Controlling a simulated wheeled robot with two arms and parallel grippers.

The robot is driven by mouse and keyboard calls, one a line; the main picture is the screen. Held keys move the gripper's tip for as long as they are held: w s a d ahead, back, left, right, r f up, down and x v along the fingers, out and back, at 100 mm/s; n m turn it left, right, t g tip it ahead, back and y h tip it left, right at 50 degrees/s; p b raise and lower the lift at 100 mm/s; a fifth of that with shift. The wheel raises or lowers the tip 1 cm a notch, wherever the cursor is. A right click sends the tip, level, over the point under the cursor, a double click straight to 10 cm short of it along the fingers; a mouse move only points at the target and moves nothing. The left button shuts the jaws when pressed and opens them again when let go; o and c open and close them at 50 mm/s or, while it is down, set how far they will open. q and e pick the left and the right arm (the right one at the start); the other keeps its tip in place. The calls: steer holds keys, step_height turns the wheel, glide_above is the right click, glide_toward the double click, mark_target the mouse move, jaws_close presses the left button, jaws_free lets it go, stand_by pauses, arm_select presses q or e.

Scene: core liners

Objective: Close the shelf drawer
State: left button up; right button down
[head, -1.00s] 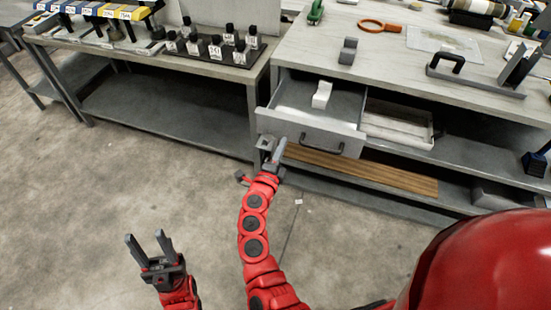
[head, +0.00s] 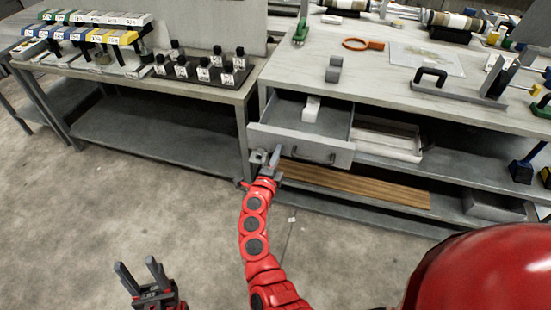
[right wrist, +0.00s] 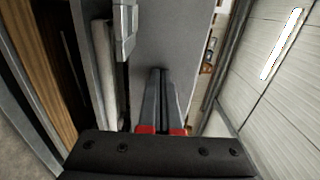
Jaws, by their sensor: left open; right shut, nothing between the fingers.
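The shelf drawer (head: 268,134) under the right bench is pulled out, and its grey front has a dark bar handle (head: 313,155). A small white block (head: 311,108) lies inside it. My right gripper (head: 270,157) is at the left part of the drawer front, left of the handle. In the right wrist view its shut, empty fingers (right wrist: 163,72) point at the grey drawer panel (right wrist: 172,35), with the handle (right wrist: 125,30) beside them; I cannot tell if they touch. My left gripper (head: 139,272) is open and empty, low over the floor, away from the drawer.
The right bench top (head: 300,75) holds an orange magnifier (head: 362,44) and a grey bracket (head: 334,69). A light tray (head: 390,140) and wooden planks (head: 355,184) sit on shelves right of and below the drawer. The left bench (head: 215,90) carries labelled bottles.

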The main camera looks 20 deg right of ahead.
steer(key=b, duration=0.3)
glide_toward(294, 118)
step_height(294, 118, up, 3)
steer(key=shift+s+a+r, duration=0.1)
steer(key=shift+s+a, duration=0.05)
steer(key=b+x, duration=0.6)
steer(key=x, duration=0.3)
steer(key=shift+w, duration=0.2)
steer(key=shift+w+d+r+b, duration=0.1)
steer(key=shift+w+d+b, duration=0.25)
steer(key=shift+b, duration=0.2)
steer(key=shift+d+r, duration=0.15)
steer(key=shift+r, duration=0.25)
